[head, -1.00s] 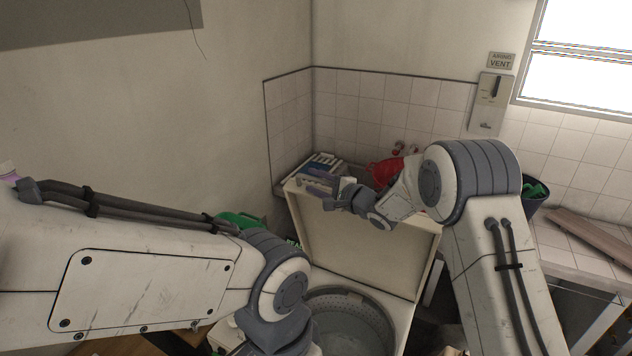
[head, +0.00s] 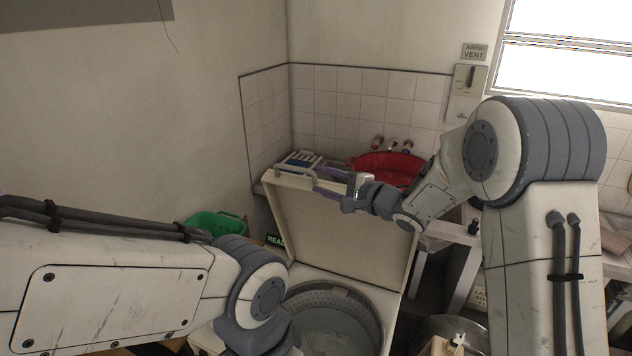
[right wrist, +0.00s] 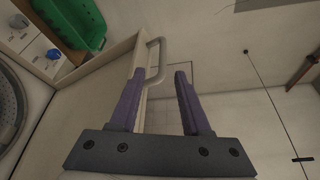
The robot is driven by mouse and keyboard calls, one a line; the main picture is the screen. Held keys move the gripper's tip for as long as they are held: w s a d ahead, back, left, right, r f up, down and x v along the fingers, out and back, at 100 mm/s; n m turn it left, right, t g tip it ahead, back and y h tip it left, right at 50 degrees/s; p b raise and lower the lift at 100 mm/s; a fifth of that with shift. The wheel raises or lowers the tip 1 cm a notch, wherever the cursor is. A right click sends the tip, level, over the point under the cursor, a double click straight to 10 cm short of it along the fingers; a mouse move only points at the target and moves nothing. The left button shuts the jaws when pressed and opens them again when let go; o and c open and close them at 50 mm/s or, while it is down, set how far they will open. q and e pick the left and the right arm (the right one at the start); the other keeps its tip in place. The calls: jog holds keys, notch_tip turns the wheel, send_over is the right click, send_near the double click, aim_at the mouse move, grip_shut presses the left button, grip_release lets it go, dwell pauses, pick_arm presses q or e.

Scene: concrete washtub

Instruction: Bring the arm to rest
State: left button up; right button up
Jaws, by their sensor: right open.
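My right gripper (head: 335,184) is open at the upper edge of the raised white washer lid (head: 330,225) in the head view. In the right wrist view its two purple fingers (right wrist: 160,100) stand apart, with nothing held between them. A pale lid handle (right wrist: 157,62) shows just beyond and beside the left finger; whether they touch is unclear. The handle also shows in the head view (head: 297,172). My left arm comes in from the left, but its gripper is out of view.
The open washer drum (head: 335,325) lies below the lid. A green basket (head: 212,222) is to its left. A red basin (head: 388,166) sits behind the lid. A white wall dispenser (head: 465,92) hangs at the back. The wall at left is bare.

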jog(key=s+d+f+n+g+h+b, duration=0.1)
jog(key=s+f+n+g+h+b, duration=0.1)
jog(key=s, duration=1.1)
jog(key=s+d+f+n+g+h+b, duration=0.1)
jog(key=s+f+n+g+h+b, duration=0.2)
jog(key=s+f+n, duration=0.6)
jog(key=s+d+f+n+g+h+b, duration=0.1)
jog(key=s+f+n+g+h+b, duration=0.2)
jog(key=s, duration=1.6)
notch_tip(320, 180, down, 2)
jog(key=n+g+h, duration=0.3)
jog(key=n, duration=0.2)
jog(key=shift+d+f+n+g, duration=0.25)
jog(key=shift+d+n+g, duration=0.05)
jog(key=shift+d, duration=0.05)
